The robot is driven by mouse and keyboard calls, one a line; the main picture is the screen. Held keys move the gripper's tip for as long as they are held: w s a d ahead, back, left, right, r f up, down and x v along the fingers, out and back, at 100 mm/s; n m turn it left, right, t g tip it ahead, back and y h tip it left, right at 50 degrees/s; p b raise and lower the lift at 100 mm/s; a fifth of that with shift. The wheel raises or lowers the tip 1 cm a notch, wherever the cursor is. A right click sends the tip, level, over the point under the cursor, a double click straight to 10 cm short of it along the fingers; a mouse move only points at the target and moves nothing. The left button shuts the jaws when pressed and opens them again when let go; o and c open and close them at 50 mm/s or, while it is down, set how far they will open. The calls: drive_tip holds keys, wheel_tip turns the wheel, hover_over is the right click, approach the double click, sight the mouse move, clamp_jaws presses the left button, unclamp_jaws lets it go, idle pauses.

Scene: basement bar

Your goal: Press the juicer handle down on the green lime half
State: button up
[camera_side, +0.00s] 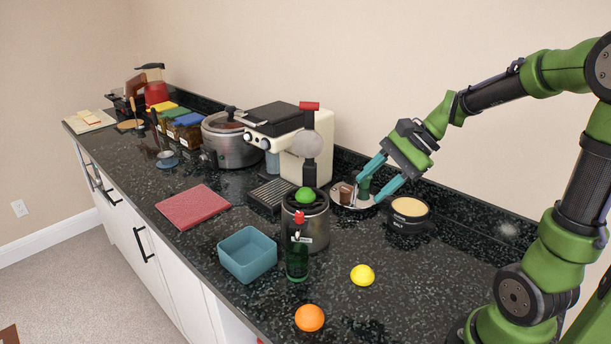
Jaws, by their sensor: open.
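A green lime half (305,195) sits on top of a grey metal cylinder (318,226), which looks like the juicer, in the middle of the counter. My gripper (371,187) is open, right of the cylinder and apart from the lime.
A green bottle (297,258) with a red top stands before the cylinder. A teal bin (247,254), lemon (362,275) and orange (310,318) are nearer the front. A dark cup (408,224) is right of my gripper. The cream machine (306,165) stands behind. The right front counter is clear.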

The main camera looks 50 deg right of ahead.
drive_tip(key=w+d+r+m+t+y, duration=0.2)
drive_tip(key=w+d+m+t, duration=0.25)
drive_tip(key=d+m, duration=0.25)
drive_tip(key=m+t+y, duration=0.2)
drive_tip(key=m+t, duration=0.3)
drive_tip(key=m, duration=0.1)
approach(301, 106)
drive_tip(key=x, duration=1)
drive_tip(key=shift+w+d+f, duration=0.15)
drive_tip(key=shift+w+d, duration=0.15)
drive_tip(key=shift+w, duration=0.05)
clamp_jaws()
